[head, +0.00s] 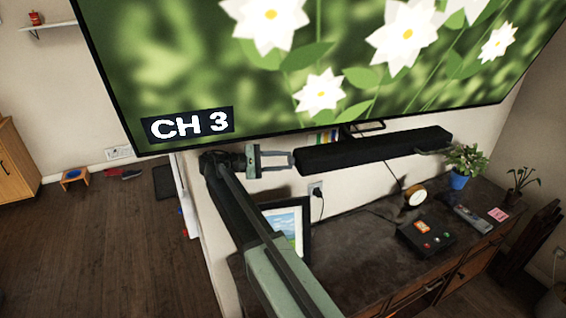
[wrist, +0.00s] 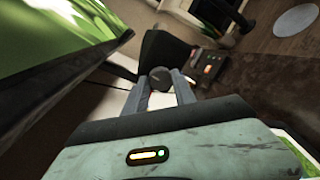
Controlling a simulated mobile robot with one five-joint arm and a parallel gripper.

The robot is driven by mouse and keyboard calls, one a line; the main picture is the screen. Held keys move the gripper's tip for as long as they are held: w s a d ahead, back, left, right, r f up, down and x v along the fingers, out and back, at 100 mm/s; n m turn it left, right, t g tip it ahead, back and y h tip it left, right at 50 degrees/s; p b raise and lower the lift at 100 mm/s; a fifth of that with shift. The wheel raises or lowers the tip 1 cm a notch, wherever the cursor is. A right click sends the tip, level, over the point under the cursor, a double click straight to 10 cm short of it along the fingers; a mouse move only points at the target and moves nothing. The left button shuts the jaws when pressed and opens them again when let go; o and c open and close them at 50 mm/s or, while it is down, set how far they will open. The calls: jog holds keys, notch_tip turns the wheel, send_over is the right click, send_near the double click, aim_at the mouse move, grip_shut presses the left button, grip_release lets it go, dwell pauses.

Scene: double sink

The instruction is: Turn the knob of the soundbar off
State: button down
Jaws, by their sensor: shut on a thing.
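The black soundbar (head: 375,151) is mounted below the large TV, and its left end faces my gripper (head: 290,160). In the wrist view, the soundbar's dark end (wrist: 170,50) is straight ahead. A round dark knob (wrist: 160,75) sits on that end, between my two grey fingertips (wrist: 160,80). The fingers are shut on the knob from both sides. In the head view the knob is hidden by the fingers. No marking on the knob can be read.
The TV (head: 330,70) hangs just above the soundbar and shows "CH 3". Below is a dark cabinet top (head: 360,235) with a framed picture (head: 285,228), a black box with buttons (head: 425,238), a remote (head: 473,219) and a potted plant (head: 458,180).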

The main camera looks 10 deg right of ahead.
jog(key=shift+n, duration=0.5)
jog(key=shift+f, duration=0.1)
jog(key=c, duration=1)
grip_release()
jog(key=a, duration=0.8)
jog(key=s+d+f+m+y+b, duration=0.1)
jog(key=s+d+f+y+b, duration=0.2)
jog(key=f, duration=0.4)
jog(key=s+d+f+m+g+y+b, duration=0.1)
jog(key=s+d+f+b, duration=0.1)
jog(key=s+d+f, duration=0.3)
jog(key=s+d+f+m+y+b, duration=0.1)
jog(key=s+d+f+y+b, duration=0.2)
jog(key=f, duration=0.5)
jog(key=s+f+m+y+b, duration=0.2)
jog(key=s+f+y, duration=0.1)
jog(key=s+f, duration=0.1)
jog(key=s+a+f+m+y+b, duration=0.1)
jog(key=s+f+m+y+b, duration=0.1)
jog(key=f, duration=0.5)
jog(key=s+f+m+y+b, duration=0.2)
jog(key=s+f+y+b, duration=0.1)
jog(key=s+f+y, duration=0.1)
jog(key=shift+s+a+f+m+y, duration=0.15)
jog(key=shift+s+f+m+y, duration=0.25)
jog(key=shift+s+f, duration=0.5)
